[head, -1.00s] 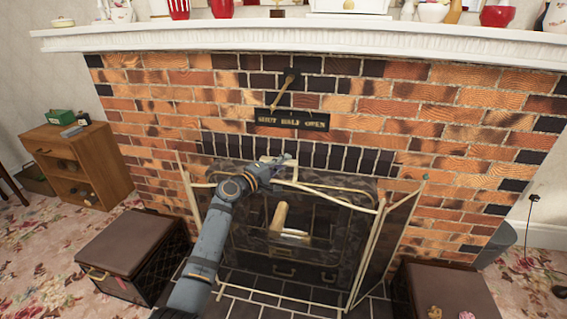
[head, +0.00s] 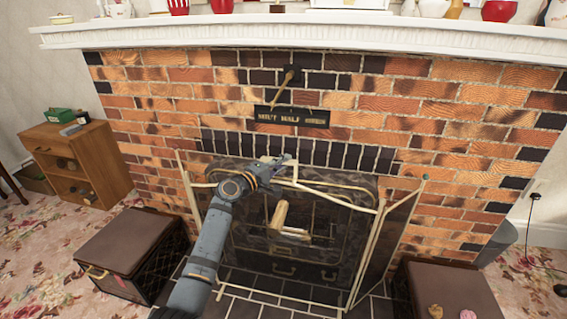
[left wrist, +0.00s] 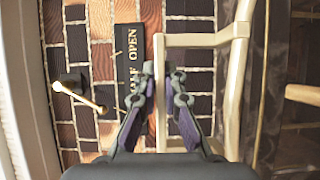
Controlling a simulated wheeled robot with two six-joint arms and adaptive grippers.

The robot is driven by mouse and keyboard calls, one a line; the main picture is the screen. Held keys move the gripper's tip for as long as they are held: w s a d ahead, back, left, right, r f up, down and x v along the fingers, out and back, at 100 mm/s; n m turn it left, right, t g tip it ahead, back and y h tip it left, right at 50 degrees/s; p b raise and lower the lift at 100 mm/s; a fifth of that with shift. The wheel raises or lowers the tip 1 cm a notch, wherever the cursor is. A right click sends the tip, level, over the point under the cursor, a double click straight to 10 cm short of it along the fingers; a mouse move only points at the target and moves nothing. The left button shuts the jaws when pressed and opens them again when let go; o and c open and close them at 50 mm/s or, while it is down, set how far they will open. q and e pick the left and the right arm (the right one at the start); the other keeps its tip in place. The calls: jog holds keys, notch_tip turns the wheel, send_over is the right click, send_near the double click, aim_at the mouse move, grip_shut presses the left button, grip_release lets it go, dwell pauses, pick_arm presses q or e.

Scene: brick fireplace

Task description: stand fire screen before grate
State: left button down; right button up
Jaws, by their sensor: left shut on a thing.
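The fire screen (head: 336,187) has a cream metal frame with dark mesh panels and stands upright in front of the fireplace opening. Its side panels are angled, the right one (head: 398,222) toward the room. My left gripper (head: 285,162) is shut on the cream handle at the screen's top middle. In the left wrist view, the fingers (left wrist: 162,82) close around a cream bar of the screen (left wrist: 206,40). The dark grate (head: 288,270) shows through the mesh behind the screen, partly hidden by my left arm. My right gripper is not in view.
Brown-topped boxes stand on the left (head: 135,240) and right (head: 450,290) of the hearth. A wooden cabinet (head: 95,165) is at far left. A plaque (head: 292,116) and lever (head: 284,90) are on the brick wall, below the white mantel (head: 300,36). Dark hearth tiles (head: 265,305) lie in front.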

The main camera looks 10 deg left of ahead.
pick_arm(q)
jog(key=shift+r, duration=0.35)
jog(key=c, duration=1.4)
grip_release()
jog(key=shift+o, duration=0.6)
jog(key=shift+s+f, duration=0.1)
jog(key=shift+f, duration=0.35)
jog(key=shift+o, duration=1.1)
jog(key=shift+r, duration=0.15)
jog(key=shift+s+r, duration=0.1)
jog(key=p+v, duration=0.2)
jog(key=v, duration=0.8)
jog(key=shift+s+a+p, duration=0.2)
jog(key=shift+s+p, duration=0.1)
jog(key=shift+p, duration=0.1)
